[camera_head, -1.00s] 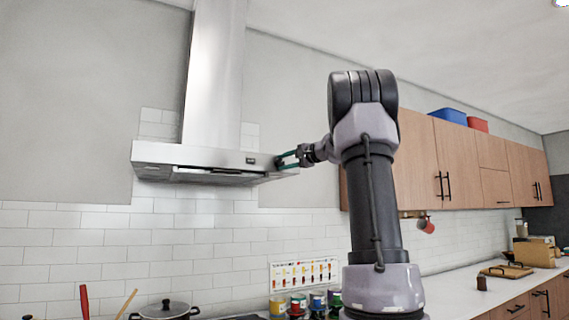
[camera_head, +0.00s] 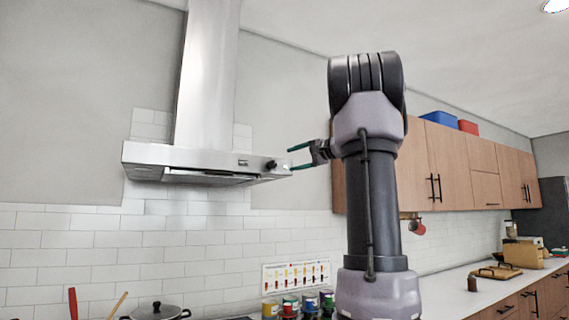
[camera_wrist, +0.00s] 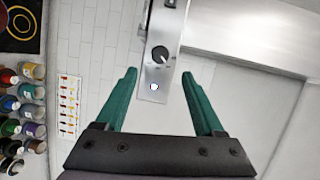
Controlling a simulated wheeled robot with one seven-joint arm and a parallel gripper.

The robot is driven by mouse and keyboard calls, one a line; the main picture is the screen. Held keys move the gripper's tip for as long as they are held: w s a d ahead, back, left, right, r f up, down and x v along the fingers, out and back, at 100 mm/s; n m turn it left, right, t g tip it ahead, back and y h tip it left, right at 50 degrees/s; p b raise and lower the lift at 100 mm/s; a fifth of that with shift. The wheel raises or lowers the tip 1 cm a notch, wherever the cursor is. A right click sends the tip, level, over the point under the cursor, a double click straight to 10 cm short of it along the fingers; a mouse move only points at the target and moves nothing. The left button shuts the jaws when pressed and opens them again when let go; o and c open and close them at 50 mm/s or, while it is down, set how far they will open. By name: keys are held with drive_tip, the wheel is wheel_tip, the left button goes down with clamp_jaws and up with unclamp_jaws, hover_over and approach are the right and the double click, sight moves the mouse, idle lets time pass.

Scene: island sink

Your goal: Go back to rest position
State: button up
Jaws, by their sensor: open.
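My gripper (camera_head: 291,158) is raised at the right end of the range hood (camera_head: 150,155), with its green fingers pointing left toward the hood. In the wrist view my gripper (camera_wrist: 160,95) has its two green fingers wide apart with nothing held between them. The hood's end panel (camera_wrist: 150,85) shows beyond the fingertips, with a dark knob (camera_wrist: 160,54) and a small lit white-and-red spot (camera_wrist: 154,87) on it. In the head view the knob (camera_head: 271,165) sits just left of the fingertips. I cannot tell the exact gap between fingers and hood.
Wooden wall cabinets (camera_head: 455,160) hang to the right of my arm, with blue (camera_head: 440,118) and red bins on top. Below are a lidded pot (camera_head: 157,311), several colored cans (camera_head: 290,305) and a counter (camera_head: 455,300). The white tiled wall stands behind.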

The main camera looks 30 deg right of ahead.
drive_tip(key=shift+v, duration=1.15)
drive_tip(key=s+a+f+n+g, duration=0.25)
drive_tip(key=s+a+f, duration=0.35)
drive_tip(key=a+f, duration=0.3)
drive_tip(key=s+a+f+n+g, duration=0.2)
drive_tip(key=s+a+f+g, duration=0.2)
drive_tip(key=s+a+f, duration=0.45)
drive_tip(key=s+a+f+n+g+h, duration=0.2)
drive_tip(key=s+a+f+n+h, duration=0.2)
drive_tip(key=s+f, duration=0.7)
drive_tip(key=shift+s+a+f, duration=0.3)
drive_tip(key=shift+a+f, duration=0.45)
drive_tip(key=shift+f, duration=0.15)
drive_tip(key=shift+o, duration=0.2)
